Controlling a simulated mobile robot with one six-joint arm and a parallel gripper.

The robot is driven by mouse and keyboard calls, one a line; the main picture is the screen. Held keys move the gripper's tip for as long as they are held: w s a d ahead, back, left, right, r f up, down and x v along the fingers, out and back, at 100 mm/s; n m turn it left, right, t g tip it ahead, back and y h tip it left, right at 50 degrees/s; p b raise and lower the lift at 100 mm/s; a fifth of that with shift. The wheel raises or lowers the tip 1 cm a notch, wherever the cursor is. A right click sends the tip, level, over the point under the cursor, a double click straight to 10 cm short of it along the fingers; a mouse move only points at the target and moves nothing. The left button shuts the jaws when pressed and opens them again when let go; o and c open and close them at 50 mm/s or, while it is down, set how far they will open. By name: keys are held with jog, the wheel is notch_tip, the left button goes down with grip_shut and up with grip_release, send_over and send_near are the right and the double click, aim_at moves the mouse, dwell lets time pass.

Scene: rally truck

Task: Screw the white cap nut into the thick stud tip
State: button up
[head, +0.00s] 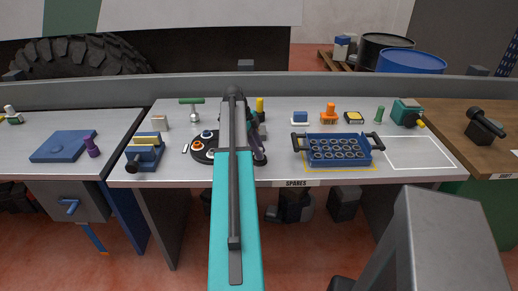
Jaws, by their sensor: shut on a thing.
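My arm reaches over the middle of the bench, and its teal and dark links cover the work area behind them. I cannot make out my gripper's fingertips behind the arm. A dark purple-grey shape shows just right of the arm, and I cannot tell whether it is part of my wrist. A round black plate (201,155) with blue and orange-ringed pieces sits left of the arm, partly hidden by it. I cannot make out the white cap nut or the thick stud tip.
A blue tray with round holes (340,151) stands right of the arm. A blue vise-like fixture (144,151) and a green-handled tool (191,105) are to the left. A white-outlined area (420,153) at the right is clear. Small parts line the back.

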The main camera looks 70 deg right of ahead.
jog(key=shift+w+d, duration=0.1)
jog(key=shift+d, duration=0.05)
jog(key=shift+m+y, duration=0.3)
jog(key=shift+m, duration=0.6)
jog(key=o, duration=0.7)
jog(key=shift+n, duration=0.3)
jog(key=shift+n, duration=0.6)
jog(key=shift+h, duration=0.4)
jog(key=shift+n+h, duration=0.3)
jog(key=shift+n, duration=0.5)
